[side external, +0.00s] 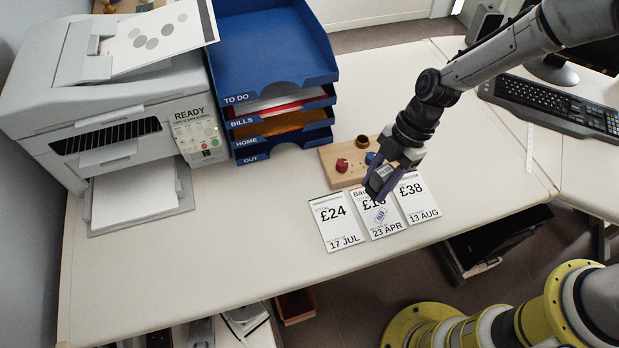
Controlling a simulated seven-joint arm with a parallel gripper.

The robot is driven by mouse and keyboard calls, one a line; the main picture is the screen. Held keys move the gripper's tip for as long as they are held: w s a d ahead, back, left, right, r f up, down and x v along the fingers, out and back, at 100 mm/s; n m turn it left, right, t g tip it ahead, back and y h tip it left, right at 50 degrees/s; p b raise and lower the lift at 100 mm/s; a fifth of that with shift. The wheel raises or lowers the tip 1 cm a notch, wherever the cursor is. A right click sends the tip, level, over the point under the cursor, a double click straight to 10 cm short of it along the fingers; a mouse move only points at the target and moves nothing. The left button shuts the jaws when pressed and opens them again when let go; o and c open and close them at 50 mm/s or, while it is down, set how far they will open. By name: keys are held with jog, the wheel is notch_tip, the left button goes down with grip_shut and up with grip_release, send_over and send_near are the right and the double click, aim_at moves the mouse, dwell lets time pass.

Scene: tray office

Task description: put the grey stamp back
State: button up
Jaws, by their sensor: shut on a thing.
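My gripper (381,185) is shut on the grey stamp (384,172), a small dark grey block with a pale label on its face. It holds the stamp tilted over the top of the middle bill (385,231). The gap between stamp and paper is hard to tell. A wooden stamp stand (329,154) is just behind and left of my gripper. On it are a red knob (341,165), a dark brown round piece (362,141) and a partly hidden blue knob (370,158). My gripper hides the stand's right part.
The left bill (335,222) reads £24 and the right bill (417,201) £38. The middle bill bears a small bluish stamp mark. Blue stacked trays (275,60) and a grey printer (110,90) stand left. A keyboard (550,103) is right. The desk's front left is clear.

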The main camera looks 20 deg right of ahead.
jog(key=w+a+r+m+t, duration=0.1)
jog(key=w+a+r+m, duration=0.2)
jog(key=r+m, duration=0.1)
jog(key=shift+n, duration=0.3)
jog(key=w+a+f, duration=0.6)
jog(key=w, duration=0.1)
jog(key=w+a+f, duration=0.2)
jog(key=w+a, duration=0.1)
jog(key=shift+w+f, duration=0.15)
jog(key=shift+f, duration=0.25)
jog(key=shift+w+a+f, duration=0.15)
jog(key=shift+a+f, duration=0.05)
jog(key=shift+f, duration=0.15)
jog(key=shift+w+f, duration=0.1)
jog(key=shift+f, duration=1.5)
jog(key=shift+f, duration=0.1)
jog(key=o, duration=1.1)
jog(key=shift+c, duration=0.2)
